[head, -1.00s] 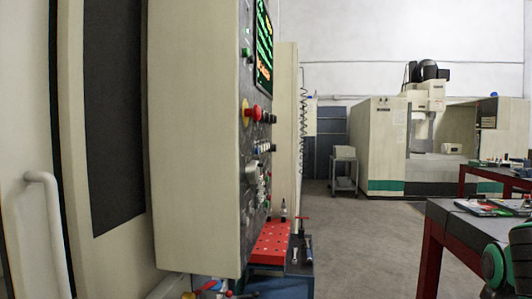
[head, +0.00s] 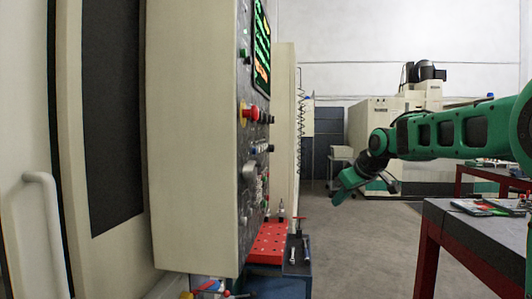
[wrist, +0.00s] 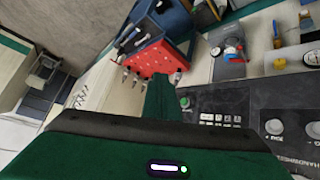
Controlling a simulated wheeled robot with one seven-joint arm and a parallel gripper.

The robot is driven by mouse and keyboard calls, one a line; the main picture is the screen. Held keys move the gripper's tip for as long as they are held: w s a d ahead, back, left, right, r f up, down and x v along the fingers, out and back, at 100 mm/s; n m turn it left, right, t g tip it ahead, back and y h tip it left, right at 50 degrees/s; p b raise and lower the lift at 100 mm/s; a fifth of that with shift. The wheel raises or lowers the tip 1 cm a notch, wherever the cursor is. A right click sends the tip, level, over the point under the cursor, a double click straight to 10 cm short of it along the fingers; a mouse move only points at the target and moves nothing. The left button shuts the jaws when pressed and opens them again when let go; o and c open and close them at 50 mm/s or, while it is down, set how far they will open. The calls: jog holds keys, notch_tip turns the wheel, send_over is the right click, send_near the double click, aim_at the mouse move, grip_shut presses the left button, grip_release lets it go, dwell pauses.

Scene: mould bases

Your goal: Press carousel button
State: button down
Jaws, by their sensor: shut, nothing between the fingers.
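The machine's control panel (head: 250,165) is seen edge-on in the head view, with a red stop button (head: 250,113) on a yellow ring and several knobs and small buttons below it. No label marks a carousel button that I can read. My gripper (head: 345,192) is shut and empty, in the air to the right of the panel. In the wrist view its green fingers (wrist: 160,95) appear beside the green button; contact is not shown.
A red perforated tray (head: 268,240) with tools stands on a blue cart (head: 285,285) below the panel. A red-legged workbench (head: 440,225) stands at the right. Another machine (head: 375,125) is at the back. The floor between is clear.

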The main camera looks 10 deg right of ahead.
jog(key=w+a+r+n+t+y, duration=0.2)
jog(key=w+a+r+n, duration=0.1)
jog(key=w+r, duration=0.4)
jog(key=w+a+r+n+t+y, duration=0.2)
jog(key=w+a+r+n+y, duration=0.1)
jog(key=w+r, duration=0.4)
jog(key=shift+w+a+r+n, duration=0.3)
jog(key=shift+w+a+r, duration=0.15)
jog(key=shift+a, duration=0.35)
jog(key=shift+a, duration=0.15)
jog(key=w+a, duration=0.2)
jog(key=a, duration=0.6)
jog(key=shift+w, duration=0.35)
jog(key=shift+a, duration=0.2)
dwell(0.4)
jog(key=shift+w+a, duration=0.1)
jog(key=shift+a, duration=0.15)
